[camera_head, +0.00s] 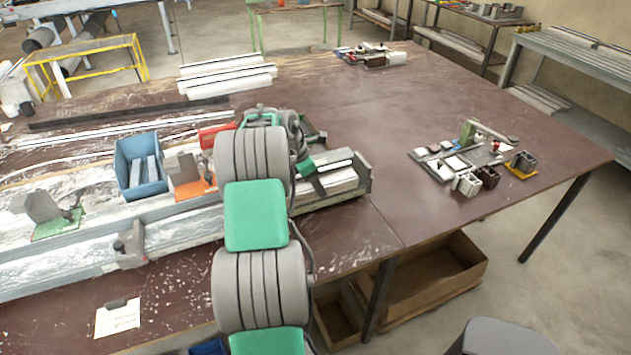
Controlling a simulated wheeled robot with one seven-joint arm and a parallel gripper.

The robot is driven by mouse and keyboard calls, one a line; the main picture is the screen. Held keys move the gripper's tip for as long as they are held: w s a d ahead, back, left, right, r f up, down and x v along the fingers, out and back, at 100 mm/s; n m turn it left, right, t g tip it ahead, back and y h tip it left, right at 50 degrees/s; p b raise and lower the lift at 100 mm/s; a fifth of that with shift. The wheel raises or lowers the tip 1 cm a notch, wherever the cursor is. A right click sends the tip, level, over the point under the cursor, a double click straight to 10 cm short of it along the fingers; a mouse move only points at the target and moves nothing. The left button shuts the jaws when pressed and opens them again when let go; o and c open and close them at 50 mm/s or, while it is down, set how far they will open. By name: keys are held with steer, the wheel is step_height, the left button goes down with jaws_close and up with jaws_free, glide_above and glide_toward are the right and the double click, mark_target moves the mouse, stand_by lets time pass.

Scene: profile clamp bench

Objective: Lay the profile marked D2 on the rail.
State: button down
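A blue bin (126,180) stands left of my arm and holds short grey profiles (145,171). More light profiles (226,78) lie side by side at the back left of the bench. No D2 mark can be read on any of them. A long pale metal rail (180,236) runs along the front left of the bench to a block right of my arm. My grey and green arm reaches up across the middle of the view and covers part of the rail. My gripper is hidden behind the arm; its fingers cannot be made out.
An orange-based stop (188,178) and a green-based one (47,217) stand near the rail. A clamp block (130,244) sits at its front. Small parts and a board (455,160) lie at the right. The brown bench top (360,115) between is clear.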

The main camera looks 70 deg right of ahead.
steer(key=shift+f, duration=0.2)
steer(key=c, duration=0.7)
jaws_free()
steer(key=o, duration=0.5)
steer(key=shift+c, duration=0.2)
steer(key=shift+f, duration=0.15)
